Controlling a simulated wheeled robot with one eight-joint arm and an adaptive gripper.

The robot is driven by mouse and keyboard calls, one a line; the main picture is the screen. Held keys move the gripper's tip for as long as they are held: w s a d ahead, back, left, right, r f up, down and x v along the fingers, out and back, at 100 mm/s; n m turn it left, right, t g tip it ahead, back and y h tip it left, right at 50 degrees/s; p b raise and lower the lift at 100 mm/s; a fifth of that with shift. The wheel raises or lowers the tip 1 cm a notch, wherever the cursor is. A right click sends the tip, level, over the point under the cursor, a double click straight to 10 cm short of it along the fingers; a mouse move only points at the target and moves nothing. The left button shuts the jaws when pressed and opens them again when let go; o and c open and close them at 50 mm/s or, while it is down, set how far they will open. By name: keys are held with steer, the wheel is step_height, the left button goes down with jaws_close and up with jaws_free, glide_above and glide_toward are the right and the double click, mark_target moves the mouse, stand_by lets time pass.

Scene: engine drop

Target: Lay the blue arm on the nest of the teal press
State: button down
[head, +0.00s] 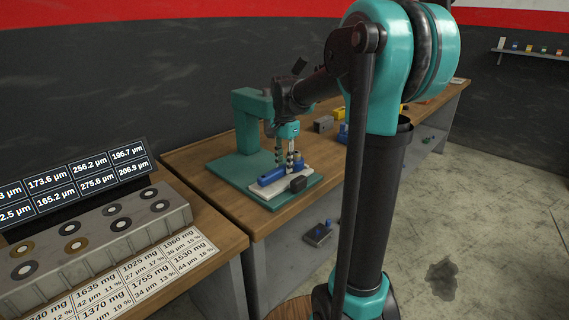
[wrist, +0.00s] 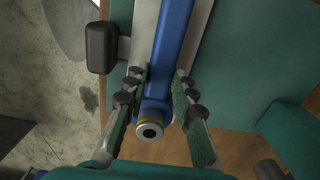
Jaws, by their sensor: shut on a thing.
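The teal press (head: 249,125) stands on the wooden bench with a flat teal base plate (head: 225,172). A pale grey nest (head: 300,176) lies on that plate. The blue arm (head: 271,175) is at the nest, lengthwise along it; whether it touches the nest or hangs just above, I cannot tell. My gripper (head: 290,160) points down and is shut on the blue arm. In the wrist view the blue arm (wrist: 169,50) runs between the fingers of my gripper (wrist: 157,100), with its round metal-bored end (wrist: 149,131) nearest me. The pale nest (wrist: 144,35) shows beneath it.
A black block (head: 298,183) sits beside the nest; it also shows in the wrist view (wrist: 101,48). Small blue and yellow parts (head: 343,131) lie farther along the bench. A rack of rings (head: 90,230) and label cards stand at the left.

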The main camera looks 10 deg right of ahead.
steer(key=shift+f, duration=0.55)
steer(key=c, duration=1.2)
jaws_free()
step_height(320, 180, up, 12)
